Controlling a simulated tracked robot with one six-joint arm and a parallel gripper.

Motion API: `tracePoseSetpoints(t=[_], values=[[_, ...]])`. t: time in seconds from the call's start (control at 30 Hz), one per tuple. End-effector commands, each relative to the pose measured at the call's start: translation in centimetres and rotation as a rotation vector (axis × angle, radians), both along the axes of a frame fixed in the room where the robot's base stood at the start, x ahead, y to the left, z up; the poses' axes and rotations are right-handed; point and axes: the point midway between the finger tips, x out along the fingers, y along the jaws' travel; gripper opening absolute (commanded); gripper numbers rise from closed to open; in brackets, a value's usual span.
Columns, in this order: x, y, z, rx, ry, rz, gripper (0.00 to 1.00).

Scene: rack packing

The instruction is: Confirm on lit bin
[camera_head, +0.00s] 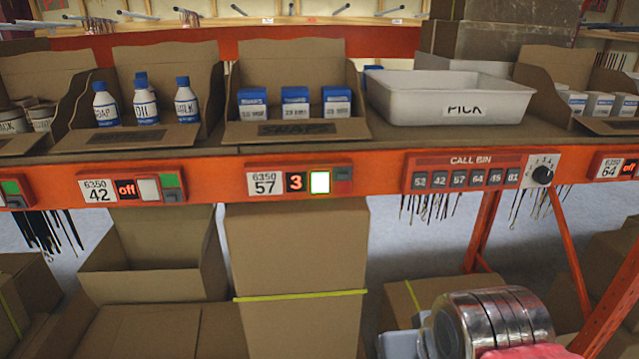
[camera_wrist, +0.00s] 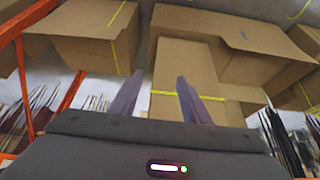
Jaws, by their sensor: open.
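The module for bin 57 (camera_head: 290,182) on the orange shelf rail shows a red 3 and a brightly lit white button (camera_head: 320,182) with a green edge. A small dark button (camera_head: 343,174) sits to its right. The cardboard bin 57 (camera_head: 350,129) above holds a row of blue and white boxes (camera_head: 295,101). My gripper (camera_wrist: 158,80) is open in the wrist view, its two fingers apart with nothing between them. It faces cardboard boxes, and the lit button does not show there. The fingers are not seen in the head view.
Module 42 (camera_head: 130,188) reads off, as does module 64 (camera_head: 615,168). A CALL BIN panel (camera_head: 465,172) with several number buttons and a black knob (camera_head: 542,175) is on the rail. A white PICK tote (camera_head: 440,82) stands above. Orange braces (camera_head: 482,230) and boxes (camera_head: 295,260) lie below.

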Motion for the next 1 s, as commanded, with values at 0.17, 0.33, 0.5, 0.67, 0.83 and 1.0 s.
tracePoseSetpoints(t=[0.17,0.33,0.5,0.67,0.83,1.0], values=[[0.00,0.00,0.00,0.000,0.000,0.000,0.30],[0.00,0.00,0.00,0.000,0.000,0.000,0.18],[0.00,0.00,0.00,0.000,0.000,0.000,0.06],[0.00,0.00,0.00,0.000,0.000,0.000,0.00],[0.00,0.00,0.00,0.000,0.000,0.000,0.00],[0.00,0.00,0.00,0.000,0.000,0.000,0.00]])
